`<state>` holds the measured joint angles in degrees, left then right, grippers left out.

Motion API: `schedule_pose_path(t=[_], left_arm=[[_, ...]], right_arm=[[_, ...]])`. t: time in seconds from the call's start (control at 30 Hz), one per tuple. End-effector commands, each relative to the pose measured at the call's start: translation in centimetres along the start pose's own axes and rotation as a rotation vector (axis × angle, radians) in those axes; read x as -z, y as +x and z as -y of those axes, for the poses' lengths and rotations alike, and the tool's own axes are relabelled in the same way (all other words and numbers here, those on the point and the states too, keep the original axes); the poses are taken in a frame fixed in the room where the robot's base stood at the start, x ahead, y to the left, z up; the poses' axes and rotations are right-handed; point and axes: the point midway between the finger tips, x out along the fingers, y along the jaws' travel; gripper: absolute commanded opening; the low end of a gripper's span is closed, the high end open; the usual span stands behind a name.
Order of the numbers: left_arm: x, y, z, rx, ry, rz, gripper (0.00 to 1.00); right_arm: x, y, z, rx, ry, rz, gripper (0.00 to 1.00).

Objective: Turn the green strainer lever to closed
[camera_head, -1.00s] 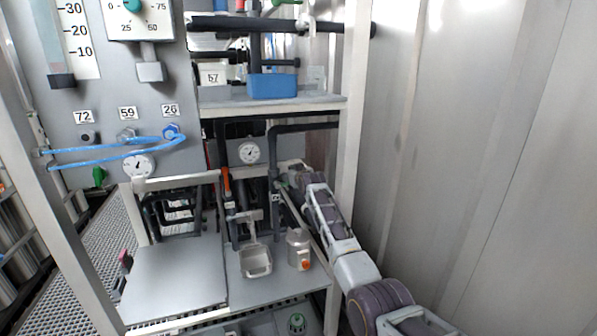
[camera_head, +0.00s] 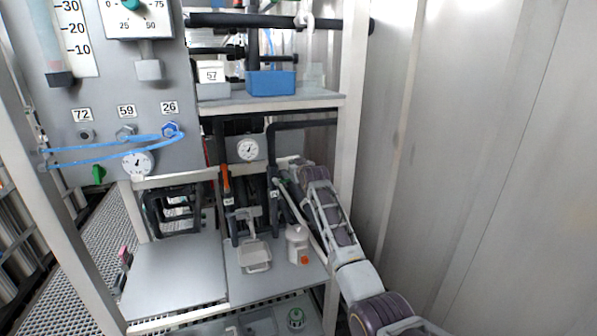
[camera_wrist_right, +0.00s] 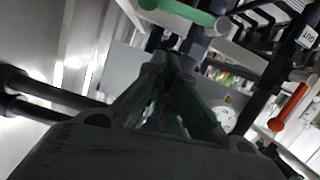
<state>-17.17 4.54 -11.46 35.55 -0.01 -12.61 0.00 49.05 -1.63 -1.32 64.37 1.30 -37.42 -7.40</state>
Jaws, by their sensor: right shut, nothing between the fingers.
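A green lever with a pale round end (camera_wrist_right: 185,12) shows at the top of the right wrist view, just beyond my right gripper's fingertips. My right gripper (camera_wrist_right: 172,68) is shut and empty, its fingers together below the lever. A small gap seems to lie between them, but contact is hard to judge. In the head view my right arm reaches up into the lower bay of the rack, and its gripper end (camera_head: 284,174) is small and partly hidden among dark pipes. The lever cannot be made out clearly there. My left gripper is not in view.
An orange lever (camera_wrist_right: 288,107) and dark pipes lie to the right in the wrist view. A gauge (camera_head: 248,149) sits behind the pipes. The rack post (camera_head: 350,130) is close to my arm.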

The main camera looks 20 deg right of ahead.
Motion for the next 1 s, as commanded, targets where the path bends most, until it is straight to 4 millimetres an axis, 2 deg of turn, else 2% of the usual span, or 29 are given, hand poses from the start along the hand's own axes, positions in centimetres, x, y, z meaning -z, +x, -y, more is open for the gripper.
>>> schedule_pose_path(t=[1.0], left_arm=[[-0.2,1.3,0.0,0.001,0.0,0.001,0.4]], right_arm=[[0.0,-6.1,0.0,0.0,0.0,0.0,0.0]])
